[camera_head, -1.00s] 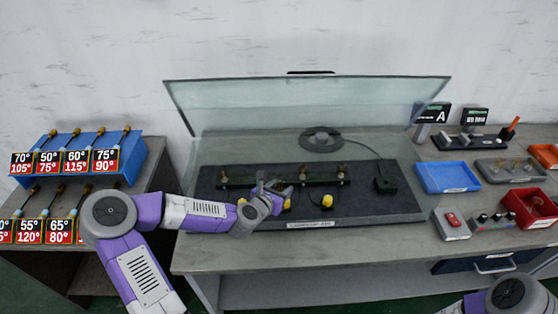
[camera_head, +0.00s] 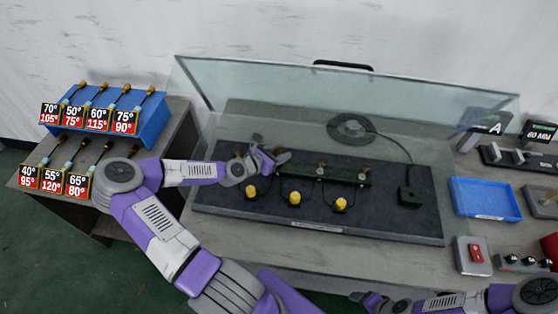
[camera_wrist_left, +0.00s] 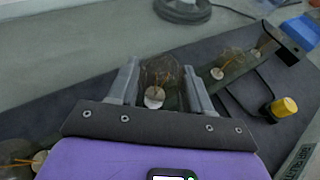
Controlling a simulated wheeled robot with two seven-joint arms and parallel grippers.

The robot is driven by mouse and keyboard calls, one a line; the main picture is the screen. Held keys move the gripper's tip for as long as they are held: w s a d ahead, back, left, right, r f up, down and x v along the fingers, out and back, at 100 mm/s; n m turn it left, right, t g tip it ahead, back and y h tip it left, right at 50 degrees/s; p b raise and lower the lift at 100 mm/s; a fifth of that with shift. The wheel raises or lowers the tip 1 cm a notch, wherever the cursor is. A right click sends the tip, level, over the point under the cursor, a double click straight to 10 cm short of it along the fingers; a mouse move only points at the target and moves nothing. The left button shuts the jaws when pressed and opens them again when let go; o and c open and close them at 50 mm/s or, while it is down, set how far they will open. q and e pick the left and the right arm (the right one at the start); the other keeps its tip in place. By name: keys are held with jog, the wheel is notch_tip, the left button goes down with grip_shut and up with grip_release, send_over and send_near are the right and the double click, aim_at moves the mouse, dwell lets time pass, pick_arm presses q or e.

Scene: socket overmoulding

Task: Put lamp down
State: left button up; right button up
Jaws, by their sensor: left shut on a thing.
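My left gripper (camera_head: 270,149) is over the left part of the dark rail (camera_head: 345,175), inside the clear-screened station. In the left wrist view its two fingers stand on either side of a clear glass lamp (camera_wrist_left: 161,74) with thin filaments and a pale round base. The lamp is hard to make out in the head view, and I cannot tell whether it touches the rail. Other lamps stand along the rail, one of them (camera_wrist_left: 217,73) just right of the held one. My right gripper (camera_head: 372,300) is low at the bottom edge; its jaws are unclear.
Three yellow knobs (camera_head: 295,198) stand in front of the rail on the dark mat (camera_head: 400,222). A clear screen (camera_head: 450,110) rises behind. A black box with a cable (camera_head: 411,198) is at right, beside a blue tray (camera_head: 484,199). Labelled tools rest on a rack (camera_head: 150,125) at left.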

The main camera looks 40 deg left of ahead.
pick_arm(q)
notch_tip(320, 180, down, 4)
jog(key=shift+r+b, duration=0.15)
jog(key=shift+b, duration=0.35)
jog(key=o, duration=1)
jog(key=shift+r, duration=0.1)
jog(key=p+v, duration=0.3)
jog(key=v, duration=0.9)
